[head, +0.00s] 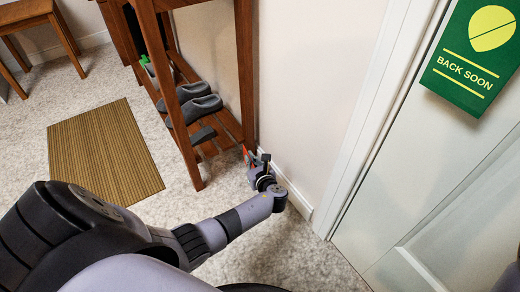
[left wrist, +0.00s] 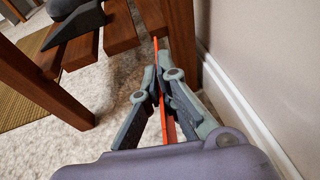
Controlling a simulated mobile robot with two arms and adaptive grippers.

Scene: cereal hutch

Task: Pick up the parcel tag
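A thin orange strip, which I take to be the parcel tag (left wrist: 168,122), stands edge-on between the fingers of my left gripper (left wrist: 158,84) in the left wrist view. The two fingers close in on it from both sides and look shut on it. In the head view my left gripper (head: 259,162) is low by the wall, beside the shoe rack's right leg, and a bit of the orange tag (head: 247,156) shows at its tip. The tag's face is hidden, and I cannot tell whether it touches the floor or rack. My right gripper is not in view.
The wooden rack (head: 191,150) with grey slippers (head: 197,108) on its slats stands close to my left gripper. A white baseboard (left wrist: 240,105) runs along its right. A striped mat (head: 105,150) lies at left; a door with a green sign (head: 472,55) is at right.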

